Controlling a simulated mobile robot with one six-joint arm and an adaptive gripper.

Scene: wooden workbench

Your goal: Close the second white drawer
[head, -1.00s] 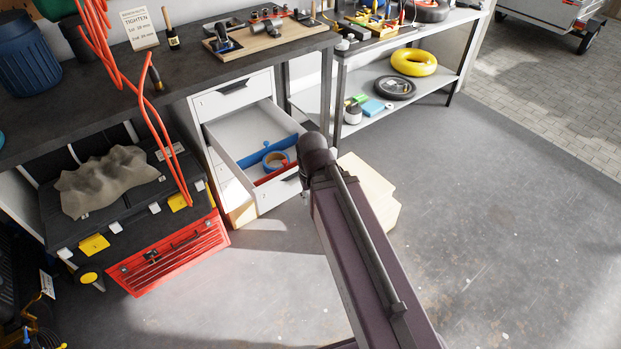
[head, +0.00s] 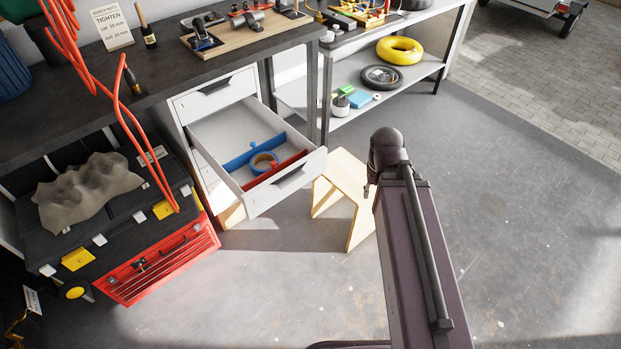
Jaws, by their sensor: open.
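The second white drawer (head: 258,204) is pulled far out of the white cabinet below the workbench in the head view. It holds a roll of blue tape (head: 264,160), a long blue piece (head: 238,161) and a long red piece (head: 276,171). The top drawer (head: 214,95) above it is shut. My arm rises from the bottom right, and its end is to the right of the drawer front, apart from it in the picture. Only a small dark part of my gripper (head: 369,190) shows at the arm's left edge. The rest is hidden behind my arm.
A light wooden stool (head: 345,185) stands on the floor between the drawer and my arm. A red toolbox (head: 160,265) and a black case (head: 115,228) are at the left. Orange cables (head: 130,125) hang over the bench edge. Floor at the right is clear.

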